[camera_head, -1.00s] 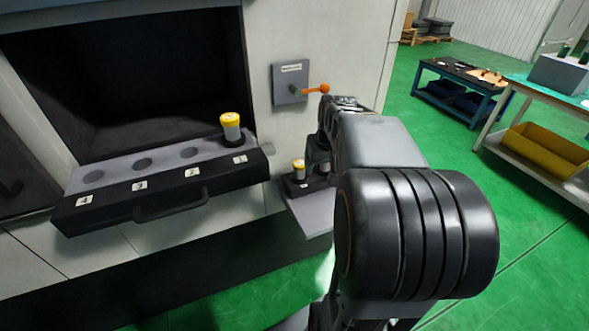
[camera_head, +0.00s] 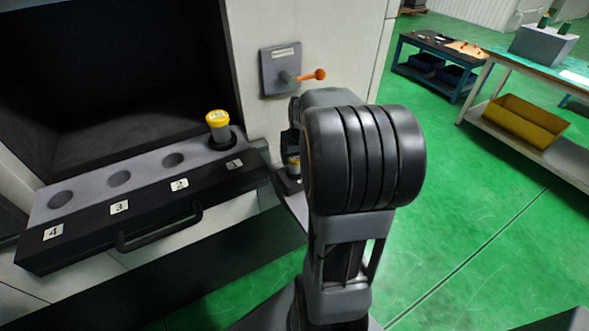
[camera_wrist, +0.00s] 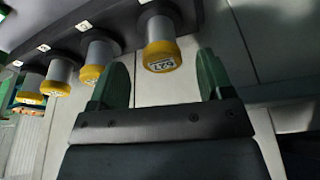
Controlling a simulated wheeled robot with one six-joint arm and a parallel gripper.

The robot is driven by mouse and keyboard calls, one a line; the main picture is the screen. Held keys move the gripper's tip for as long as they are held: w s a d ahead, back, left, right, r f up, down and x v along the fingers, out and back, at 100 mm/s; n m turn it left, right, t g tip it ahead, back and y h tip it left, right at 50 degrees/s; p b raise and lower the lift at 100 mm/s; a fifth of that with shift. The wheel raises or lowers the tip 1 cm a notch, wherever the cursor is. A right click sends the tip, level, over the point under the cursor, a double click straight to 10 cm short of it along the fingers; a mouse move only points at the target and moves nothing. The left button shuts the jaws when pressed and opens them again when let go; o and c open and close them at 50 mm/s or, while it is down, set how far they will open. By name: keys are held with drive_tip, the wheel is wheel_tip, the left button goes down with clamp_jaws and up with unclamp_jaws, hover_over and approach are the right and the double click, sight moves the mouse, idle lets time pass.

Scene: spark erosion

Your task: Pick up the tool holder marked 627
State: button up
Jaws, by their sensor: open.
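In the wrist view, several grey tool holders with yellow caps stand in a dark rack (camera_wrist: 125,22). The nearest tool holder (camera_wrist: 162,52) has a white label on its cap that looks like 627, upside down and blurred. My gripper (camera_wrist: 160,66) is open, with its green fingers apart on either side of this holder's cap in the picture. I cannot tell whether the fingers reach around it in depth; no contact shows. In the head view, my arm hides the gripper and most of the rack; one yellow-capped holder (camera_head: 293,165) shows at the arm's left edge.
A drawer front (camera_head: 150,210) with pockets numbered 1 to 4 juts from the machine's dark opening. Another yellow-capped holder (camera_head: 218,125) stands in pocket 1. A switch box (camera_head: 281,70) with an orange-tipped lever is above the rack.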

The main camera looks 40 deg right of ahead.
sight(297, 160)
drive_tip(key=shift+x, duration=2.95)
drive_tip(key=shift+w, duration=0.2)
drive_tip(key=shift+d+r, duration=0.1)
drive_tip(key=c, duration=1.2)
